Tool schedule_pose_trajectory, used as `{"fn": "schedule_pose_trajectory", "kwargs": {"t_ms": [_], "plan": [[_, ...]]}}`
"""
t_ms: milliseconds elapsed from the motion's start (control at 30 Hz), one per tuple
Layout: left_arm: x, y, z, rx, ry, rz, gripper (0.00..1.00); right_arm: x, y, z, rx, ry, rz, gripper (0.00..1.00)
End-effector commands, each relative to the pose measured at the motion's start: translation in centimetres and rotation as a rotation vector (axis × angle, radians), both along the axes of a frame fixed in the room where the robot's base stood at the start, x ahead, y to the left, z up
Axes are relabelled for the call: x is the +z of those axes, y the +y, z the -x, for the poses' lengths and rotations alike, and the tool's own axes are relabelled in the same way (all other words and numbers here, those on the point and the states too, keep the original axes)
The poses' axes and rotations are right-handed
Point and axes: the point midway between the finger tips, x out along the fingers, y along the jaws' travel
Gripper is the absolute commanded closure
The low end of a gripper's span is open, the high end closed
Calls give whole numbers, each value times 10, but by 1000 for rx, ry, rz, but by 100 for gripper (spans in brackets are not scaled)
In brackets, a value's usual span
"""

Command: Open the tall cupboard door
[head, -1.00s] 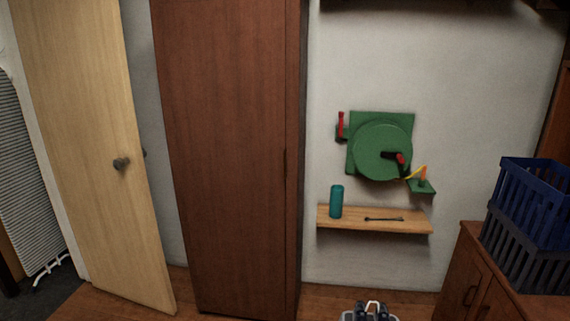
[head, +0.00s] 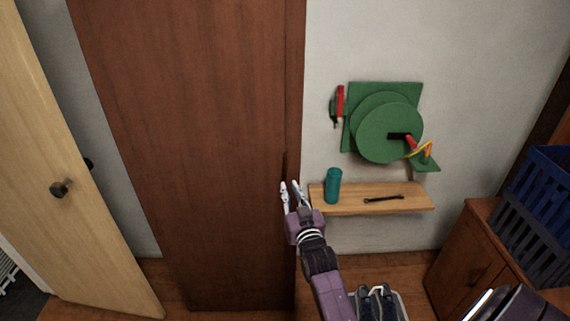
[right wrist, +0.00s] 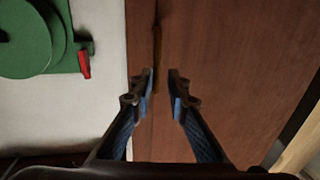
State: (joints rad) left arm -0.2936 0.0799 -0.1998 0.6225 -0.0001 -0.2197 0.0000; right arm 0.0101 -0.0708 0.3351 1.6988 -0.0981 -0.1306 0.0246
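The tall brown cupboard door (head: 190,120) fills the left middle of the head view and looks shut. It also fills the right of the right wrist view (right wrist: 235,70). A slim dark vertical handle (head: 285,165) sits near the door's right edge, and it shows at the top of the right wrist view (right wrist: 157,42). My right gripper (head: 291,187) is at the lower end of the handle. Its two fingers (right wrist: 162,76) are apart, in front of the door, with the handle line running toward the gap. I cannot tell whether they touch it.
A wooden shelf (head: 360,208) with a teal cylinder (head: 333,186) is just right of my right gripper. A green reel (head: 388,132) hangs above. A pale door (head: 70,170) stands left. A blue crate (head: 545,195) sits on a low cabinet (head: 478,255).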

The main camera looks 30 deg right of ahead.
Motion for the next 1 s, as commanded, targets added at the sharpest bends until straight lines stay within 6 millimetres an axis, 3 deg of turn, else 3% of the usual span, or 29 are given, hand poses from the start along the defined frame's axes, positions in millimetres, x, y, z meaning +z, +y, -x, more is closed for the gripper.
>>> {"fn": "schedule_pose_trajectory", "kwargs": {"t_ms": [67, 267, 667, 1000], "plan": [[2, 1, 12, 0, 16, -1, 60, 11, -4, -2, -8, -15, 2, 85], [6, 1, 25, 0, 34, -3, 60, 13, -11, -21, -8, -19, 4, 85], [18, -1, -6, 0, -10, 2, 60, 11, -27, -65, -6, -17, 3, 85], [18, 0, 5, 0, 6, 1, 60, 10, -30, -73, -6, -17, 3, 85]]}}
